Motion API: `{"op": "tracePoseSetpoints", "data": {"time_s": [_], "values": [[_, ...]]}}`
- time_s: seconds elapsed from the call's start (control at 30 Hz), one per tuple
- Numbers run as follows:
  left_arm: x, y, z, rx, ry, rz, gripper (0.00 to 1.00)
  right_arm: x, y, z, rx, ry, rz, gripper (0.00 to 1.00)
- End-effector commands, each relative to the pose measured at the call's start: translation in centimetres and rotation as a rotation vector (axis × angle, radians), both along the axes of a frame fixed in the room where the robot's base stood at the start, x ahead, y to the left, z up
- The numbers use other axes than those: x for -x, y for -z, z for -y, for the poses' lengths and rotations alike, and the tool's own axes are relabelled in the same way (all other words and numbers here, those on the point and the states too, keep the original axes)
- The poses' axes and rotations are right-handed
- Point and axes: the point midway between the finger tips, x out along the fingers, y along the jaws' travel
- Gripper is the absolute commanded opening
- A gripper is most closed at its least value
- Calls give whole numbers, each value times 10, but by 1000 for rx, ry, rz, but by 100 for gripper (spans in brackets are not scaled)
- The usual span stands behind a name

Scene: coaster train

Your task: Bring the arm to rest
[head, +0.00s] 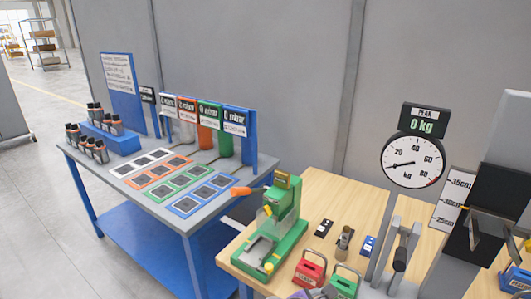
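Neither of my grippers and neither of my arms can be made out in the head view. The view looks down on a blue-framed grey table (262,163) at the left and a wooden-topped table (338,205) at the right. A green press-like machine (284,207) with an orange-tipped lever stands at the left end of the wooden table. Rows of dark square pads in white, orange, green and blue frames lie on the grey table.
Dark bottle-like items with orange tops stand on and beside a blue block (112,139). A red weight (309,269) and a green weight (342,285) sit at the wooden table's front. A round dial (412,161) reading 0 kg stands behind. Open floor lies at the left.

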Motion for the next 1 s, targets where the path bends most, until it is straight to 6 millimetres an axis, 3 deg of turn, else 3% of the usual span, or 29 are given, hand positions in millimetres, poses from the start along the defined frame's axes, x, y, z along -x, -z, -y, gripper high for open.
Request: {"op": "tracePoseSetpoints", "data": {"time_s": [0.03,0.2,0.33,0.5,1.0], "values": [[-1,-2,0,0,0,1,98,15,7,16,-113,94,27,56],[-2,-6,0,0,0,4,98,73,38,46,-591,515,165,56],[-3,-10,0,0,0,5,98,114,57,50,-970,918,299,56],[-4,-12,0,0,0,7,98,140,68,44,-1292,1303,423,56],[-4,-12,0,0,0,7,98,143,69,43,-1336,1358,441,56]]}}
